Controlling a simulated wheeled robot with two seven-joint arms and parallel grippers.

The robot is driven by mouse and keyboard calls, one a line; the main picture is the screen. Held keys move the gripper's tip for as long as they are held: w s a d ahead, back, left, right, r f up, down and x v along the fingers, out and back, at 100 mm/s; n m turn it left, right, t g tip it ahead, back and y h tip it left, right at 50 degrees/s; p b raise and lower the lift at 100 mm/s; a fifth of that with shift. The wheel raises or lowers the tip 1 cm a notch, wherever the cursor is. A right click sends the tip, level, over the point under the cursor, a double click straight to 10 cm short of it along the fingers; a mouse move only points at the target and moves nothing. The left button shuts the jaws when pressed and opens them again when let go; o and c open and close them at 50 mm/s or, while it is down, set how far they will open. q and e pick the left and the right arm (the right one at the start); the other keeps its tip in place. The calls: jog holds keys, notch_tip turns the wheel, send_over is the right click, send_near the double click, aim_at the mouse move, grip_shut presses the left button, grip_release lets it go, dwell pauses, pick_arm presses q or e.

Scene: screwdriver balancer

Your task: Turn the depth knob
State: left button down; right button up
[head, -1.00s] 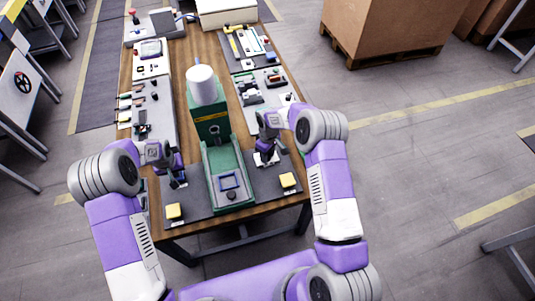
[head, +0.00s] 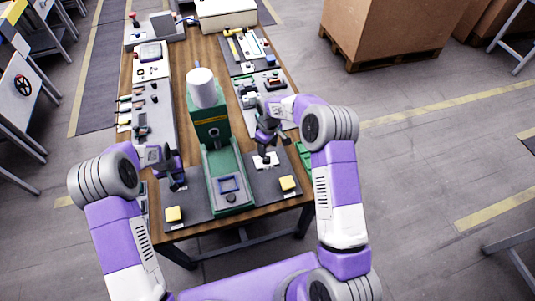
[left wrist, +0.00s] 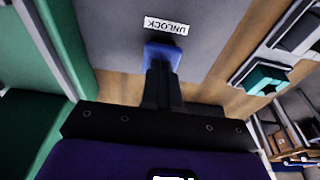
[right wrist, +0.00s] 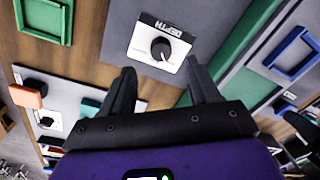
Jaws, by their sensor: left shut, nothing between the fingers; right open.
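The depth knob (right wrist: 161,47) is a round black knob with a white pointer line. It sits on a white plate marked "DEPTH" (right wrist: 166,27); in the head view that plate (head: 268,161) lies on the dark panel right of the green machine. My right gripper (right wrist: 160,82) is open and empty, its fingers pointing toward the plate, with the knob seen between and beyond the tips, not gripped. It also shows in the head view (head: 266,148). My left gripper (left wrist: 162,78) is shut at a blue block (left wrist: 163,54) below an "UNLOCK" label (left wrist: 166,26); contact is unclear.
The green machine (head: 222,162) with a white cylinder (head: 202,87) stands between my grippers. Other panels with small parts line both sides of the wooden table (head: 190,232).

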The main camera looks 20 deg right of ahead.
aim_at(268, 157)
pick_arm(q)
jog(key=shift+s+f, duration=0.1)
pick_arm(e)
notch_tip(268, 157, up, 5)
jog(key=shift+d+r, duration=0.1)
dwell(0.3)
pick_arm(q)
jog(key=w+p+v, duration=0.1)
jog(key=p+v, duration=0.2)
jog(key=v, duration=0.4)
jog(key=shift+w+p, duration=0.3)
pick_arm(e)
notch_tip(268, 157, up, 4)
jog(key=shift+f, duration=0.25)
